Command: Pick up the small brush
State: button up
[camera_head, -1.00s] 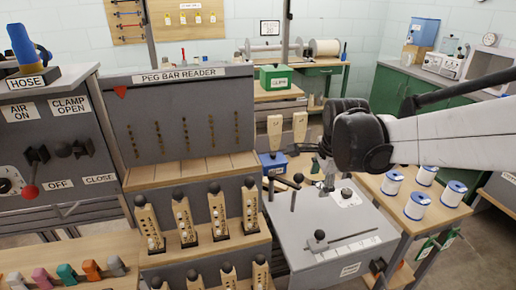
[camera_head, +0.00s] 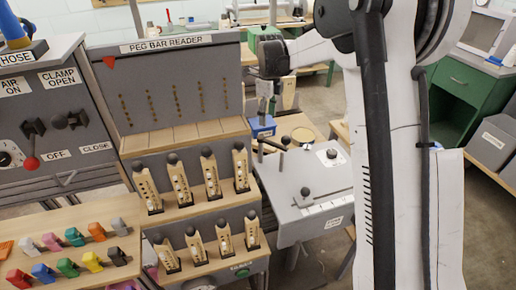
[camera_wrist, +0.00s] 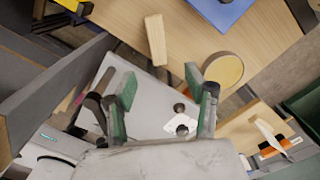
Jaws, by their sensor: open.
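My gripper (camera_head: 266,104) hangs over the back of the grey bench, near a blue block, in the head view. In the wrist view my gripper (camera_wrist: 163,95) is open, its two green-padded fingers well apart with nothing held between them. I cannot pick out the small brush with certainty. A white and orange item (camera_wrist: 280,145) lies at the right of the wrist view, outside the fingers; it is too small to tell whether it is the brush. A pale wooden bar (camera_wrist: 155,40) shows beyond the fingers.
The grey bench top (camera_head: 310,215) carries dark knobs and levers. The peg bar reader (camera_head: 180,100) stands left, with wooden peg bars below. Colored clips (camera_head: 68,268) lie at lower left.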

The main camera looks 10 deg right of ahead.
jog(key=b, duration=0.1)
send_over(265, 145)
jog(key=f, duration=0.8)
jog(key=shift+d+f, duration=0.3)
jog(key=shift+w+a+f+b, duration=0.1)
jog(key=shift+a+f+b, duration=0.15)
jog(key=shift+f, duration=1.05)
jog(key=shift+a+f+b, duration=0.1)
jog(key=shift+f+b, duration=0.15)
jog(key=shift+f, duration=1.05)
jog(key=shift+c, duration=0.3)
grip_shut()
